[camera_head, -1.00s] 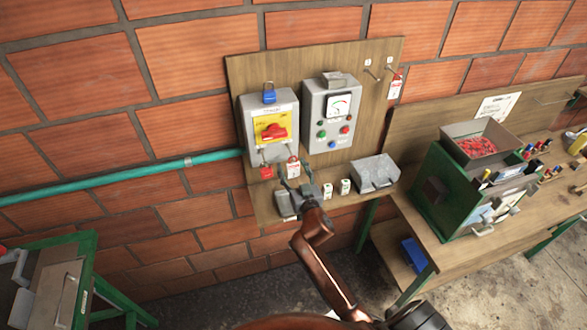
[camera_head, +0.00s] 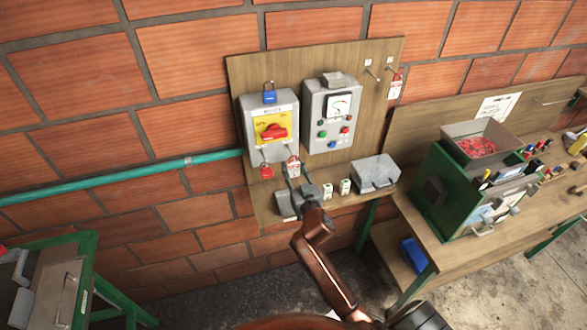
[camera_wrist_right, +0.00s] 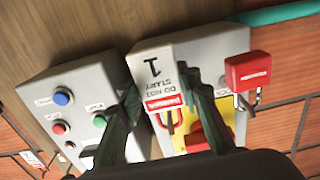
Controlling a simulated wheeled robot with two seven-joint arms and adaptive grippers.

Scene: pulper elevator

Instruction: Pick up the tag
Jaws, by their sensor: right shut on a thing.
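A red-and-white tag (camera_head: 293,164) is below the yellow panel of the left grey switch box (camera_head: 254,115). My right gripper (camera_head: 294,172) is at the tag, with a finger on each side. Whether the tag still hangs on anything is hidden. My left gripper is not in view.
A red padlock (camera_head: 266,171) hangs just left of the tag; a blue padlock (camera_head: 269,96) is above. The control box (camera_head: 332,112) is close on the right. A shelf below holds small white boxes (camera_head: 345,186) and a grey box (camera_head: 375,173). Another tag (camera_head: 396,87) hangs at upper right.

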